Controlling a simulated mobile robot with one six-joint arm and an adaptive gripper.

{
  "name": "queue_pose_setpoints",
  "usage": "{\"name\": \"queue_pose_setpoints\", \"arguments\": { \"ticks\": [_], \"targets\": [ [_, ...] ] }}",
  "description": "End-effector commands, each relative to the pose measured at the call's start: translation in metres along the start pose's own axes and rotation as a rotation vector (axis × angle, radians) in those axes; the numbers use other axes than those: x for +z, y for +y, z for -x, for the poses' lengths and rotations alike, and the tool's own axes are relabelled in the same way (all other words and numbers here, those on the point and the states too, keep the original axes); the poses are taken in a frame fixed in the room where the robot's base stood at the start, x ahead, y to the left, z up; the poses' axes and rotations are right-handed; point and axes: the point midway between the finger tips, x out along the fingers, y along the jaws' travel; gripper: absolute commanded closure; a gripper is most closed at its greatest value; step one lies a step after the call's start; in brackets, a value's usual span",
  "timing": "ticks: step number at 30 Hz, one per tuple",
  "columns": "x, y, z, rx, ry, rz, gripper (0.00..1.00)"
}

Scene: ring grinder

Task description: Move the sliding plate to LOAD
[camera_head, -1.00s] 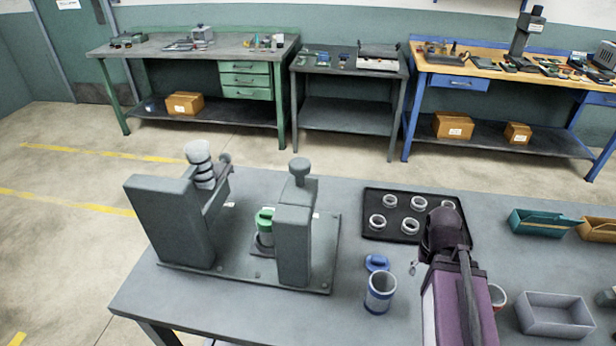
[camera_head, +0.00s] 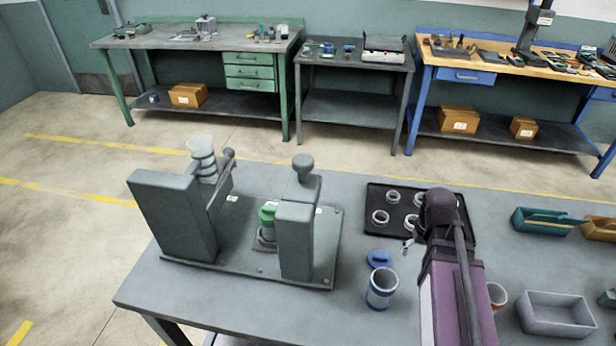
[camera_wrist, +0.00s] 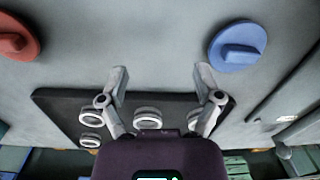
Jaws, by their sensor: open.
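The grey grinder fixture (camera_head: 178,222) stands on a base plate (camera_head: 225,258) bolted to the left part of the table. It has a tall block at left, a narrower post (camera_head: 296,235) with a round knob (camera_head: 303,162) on top, and a side knob (camera_head: 229,154). A green-topped part (camera_head: 268,214) sits between the blocks, partly hidden by the post. I cannot tell which part is the sliding plate, and no LOAD mark is readable. My gripper (camera_wrist: 161,78) is open and empty in the wrist view, above the table near the ring tray, right of the fixture.
A black tray (camera_head: 373,195) holds several metal rings. A blue-rimmed cup (camera_head: 381,290) and a blue lid (camera_head: 379,258) stand between fixture and arm. A red lid (camera_wrist: 18,38) shows in the wrist view. A grey bin (camera_head: 556,312) and a teal bin (camera_head: 540,222) are at right.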

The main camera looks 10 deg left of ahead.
Motion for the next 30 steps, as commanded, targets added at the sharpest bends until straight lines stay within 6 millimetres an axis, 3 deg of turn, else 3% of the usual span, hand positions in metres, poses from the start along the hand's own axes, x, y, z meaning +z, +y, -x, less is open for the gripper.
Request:
{"name": "queue_pose_setpoints", "arguments": {
  "ticks": [1,14,30],
  "targets": [
    [-0.017,-0.005,0.008,-0.01,-0.003,0.061,0.17],
    [-0.14,-0.079,0.052,-0.14,-0.008,0.818,0.17],
    [-0.277,-0.211,0.109,-0.33,0.101,1.804,0.17]
  ]
}}
